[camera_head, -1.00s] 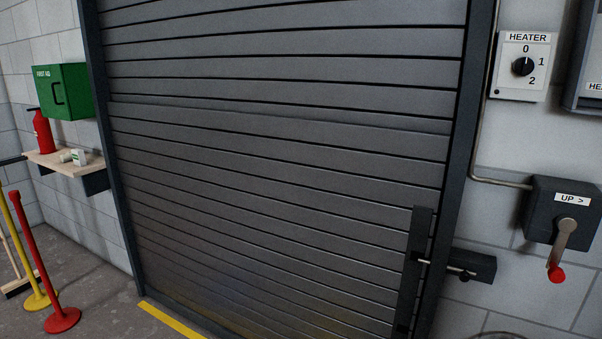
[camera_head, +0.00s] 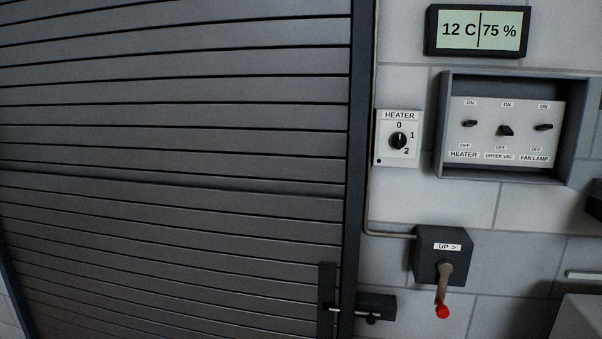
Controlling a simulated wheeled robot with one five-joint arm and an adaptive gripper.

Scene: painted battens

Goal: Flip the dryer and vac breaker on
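An open grey breaker box (camera_head: 440,130) is on the block wall at the right, with a white panel inside. The panel carries three black toggle breakers in a row, marked ON above and OFF below. The dryer and vac breaker (camera_head: 506,131) is the middle one, labelled DRYER VAC, and its lever appears to sit lower than the other two. The heater breaker (camera_head: 469,123) is to its left and the fan and lamp breaker (camera_head: 543,127) to its right. My gripper is not in view.
A heater dial (camera_head: 398,140) points to 0, left of the box. A display (camera_head: 478,31) above reads 12 C and 75 %. A crank box (camera_head: 428,262) with a red-knobbed handle is below. The slatted shutter (camera_head: 180,150) fills the left, with a bolt (camera_head: 374,306) beside it.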

